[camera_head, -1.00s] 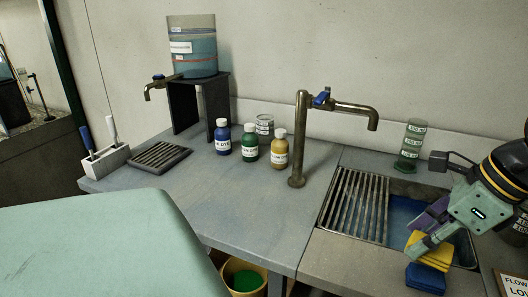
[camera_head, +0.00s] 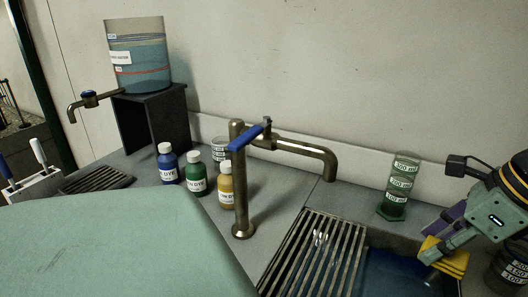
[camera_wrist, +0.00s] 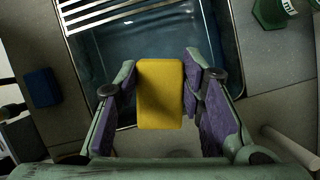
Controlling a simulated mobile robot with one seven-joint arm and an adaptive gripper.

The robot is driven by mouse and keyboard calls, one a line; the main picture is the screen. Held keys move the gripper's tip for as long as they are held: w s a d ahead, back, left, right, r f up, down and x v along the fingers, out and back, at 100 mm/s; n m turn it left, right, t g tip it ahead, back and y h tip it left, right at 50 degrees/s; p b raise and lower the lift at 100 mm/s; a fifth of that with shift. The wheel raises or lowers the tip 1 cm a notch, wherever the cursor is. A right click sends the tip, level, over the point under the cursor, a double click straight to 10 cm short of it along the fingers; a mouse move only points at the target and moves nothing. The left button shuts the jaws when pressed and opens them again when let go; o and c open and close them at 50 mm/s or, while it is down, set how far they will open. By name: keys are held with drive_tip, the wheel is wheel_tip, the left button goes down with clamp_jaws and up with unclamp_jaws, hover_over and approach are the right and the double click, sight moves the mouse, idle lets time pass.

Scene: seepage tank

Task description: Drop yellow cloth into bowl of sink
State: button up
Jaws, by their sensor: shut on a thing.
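The yellow cloth (camera_wrist: 160,95) is a folded block held between the two fingers of my gripper (camera_wrist: 158,88). In the head view my gripper (camera_head: 440,243) is at the right, with the yellow cloth (camera_head: 447,260) below its fingers. The sink bowl (camera_head: 395,275) is a blue basin partly covered on its left by a slatted metal rack. In the wrist view the cloth's far end lies over the blue sink bowl (camera_wrist: 125,48), and its near end is by the bowl's near rim. The cloth's height above the bowl is hard to tell.
A green measuring cylinder (camera_head: 398,188) stands behind the bowl. A blue block (camera_wrist: 41,87) lies on the counter left of the bowl in the wrist view. Dye bottles (camera_head: 195,172) stand further left.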

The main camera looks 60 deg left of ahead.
drive_tip(key=shift+s+f+b, duration=0.1)
drive_tip(key=shift+f+b, duration=0.25)
drive_tip(key=shift+f, duration=0.3)
wheel_tip(320, 180, down, 5)
drive_tip(key=shift+r+b, duration=0.2)
drive_tip(key=shift+b, duration=1)
drive_tip(key=o, duration=1.1)
drive_tip(key=shift+d+r, duration=0.1)
drive_tip(key=shift+r, duration=0.05)
drive_tip(key=v, duration=1.1)
drive_tip(key=shift+d+r, duration=0.2)
drive_tip(key=shift+r, duration=0.15)
